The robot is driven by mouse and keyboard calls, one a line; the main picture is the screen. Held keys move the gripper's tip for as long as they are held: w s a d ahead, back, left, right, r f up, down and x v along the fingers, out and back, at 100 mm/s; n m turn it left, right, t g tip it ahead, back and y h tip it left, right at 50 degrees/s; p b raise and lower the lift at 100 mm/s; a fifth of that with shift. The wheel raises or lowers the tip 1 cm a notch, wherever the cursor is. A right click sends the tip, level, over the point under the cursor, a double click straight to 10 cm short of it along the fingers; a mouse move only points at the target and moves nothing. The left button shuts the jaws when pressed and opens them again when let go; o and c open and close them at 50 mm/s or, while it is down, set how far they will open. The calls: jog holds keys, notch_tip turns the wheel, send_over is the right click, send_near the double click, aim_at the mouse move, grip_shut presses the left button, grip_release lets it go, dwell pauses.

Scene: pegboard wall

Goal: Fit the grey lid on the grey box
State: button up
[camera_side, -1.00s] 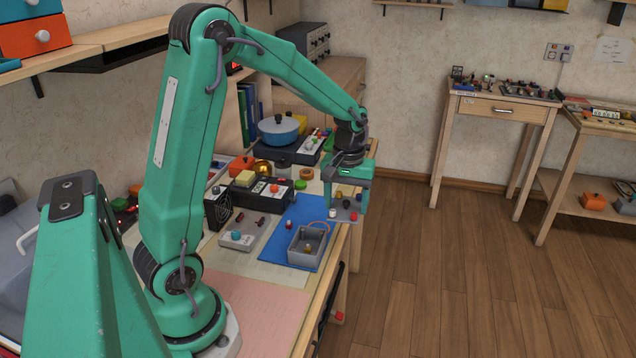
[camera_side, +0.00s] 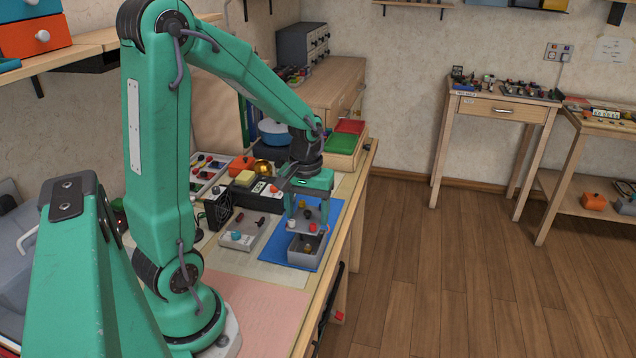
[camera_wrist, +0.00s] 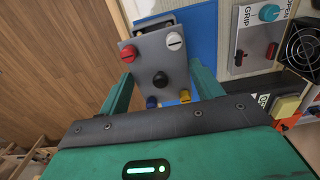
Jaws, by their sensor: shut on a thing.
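The grey lid (camera_side: 302,224) is a flat plate with coloured knobs on top. In the wrist view the lid (camera_wrist: 151,59) shows red, white, black, blue and yellow knobs. My gripper (camera_side: 306,214) is shut on the lid, with a green finger at either side of it. The open grey box (camera_side: 291,250) stands on the blue mat (camera_side: 270,245), with something small and yellowish inside. The lid hangs above the box's far part, apart from it as far as I can tell. In the wrist view, part of the box (camera_wrist: 150,22) shows past the lid, the rest hidden.
A grey control box with a teal knob (camera_side: 237,238) stands left of the mat. A black fan (camera_side: 218,207) and a black unit with a yellow block (camera_side: 245,179) stand behind it. The table's right edge is close to the mat, with open floor beyond.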

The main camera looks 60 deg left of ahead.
aim_at(307, 219)
jog(key=shift+f, duration=0.15)
jog(key=shift+f, duration=2.2)
jog(key=shift+f, duration=0.6)
dwell(0.8)
jog(key=o, duration=1.1)
jog(key=shift+c, duration=0.2)
jog(key=shift+r, duration=0.2)
jog(key=shift+r, duration=2.85)
